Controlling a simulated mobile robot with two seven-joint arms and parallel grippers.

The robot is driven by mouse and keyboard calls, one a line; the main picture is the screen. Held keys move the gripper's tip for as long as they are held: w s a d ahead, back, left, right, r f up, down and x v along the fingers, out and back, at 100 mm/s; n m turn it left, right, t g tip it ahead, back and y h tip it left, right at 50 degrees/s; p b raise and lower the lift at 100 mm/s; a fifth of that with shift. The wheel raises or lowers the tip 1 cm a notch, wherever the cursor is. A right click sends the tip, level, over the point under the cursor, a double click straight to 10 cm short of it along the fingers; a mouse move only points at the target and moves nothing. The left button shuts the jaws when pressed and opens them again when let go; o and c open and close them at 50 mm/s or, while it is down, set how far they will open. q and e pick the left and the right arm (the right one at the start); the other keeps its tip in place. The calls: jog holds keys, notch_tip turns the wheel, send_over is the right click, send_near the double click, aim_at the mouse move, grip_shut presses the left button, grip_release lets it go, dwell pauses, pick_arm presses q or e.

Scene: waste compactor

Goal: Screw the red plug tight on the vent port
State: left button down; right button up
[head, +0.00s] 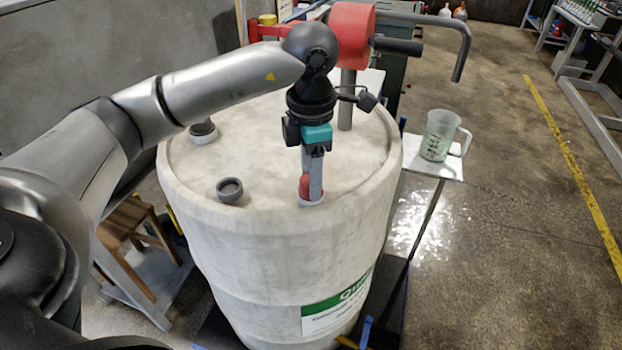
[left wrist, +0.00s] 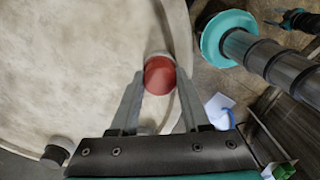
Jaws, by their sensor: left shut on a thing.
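The red plug (head: 304,186) is at the vent port (head: 312,202), a pale ring near the front edge of the white drum's top (head: 265,150). My left gripper (head: 314,188) comes down on it from above and is shut on the plug, with its fingers hiding part of it. In the left wrist view the plug (left wrist: 159,76) lies between the two finger tips, a pale rim showing behind it. How far the plug sits in the port cannot be told. My right gripper is not in view.
A grey-collared port (head: 229,190) stands left of the plug, and another fitting (head: 203,131) behind it. A red hand pump (head: 352,35) with a bent spout rises from the drum's back. A clear jug (head: 439,135) stands on a shelf at right.

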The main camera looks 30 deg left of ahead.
pick_arm(q)
jog(key=shift+c, duration=1.4)
grip_release()
jog(key=shift+c, duration=0.3)
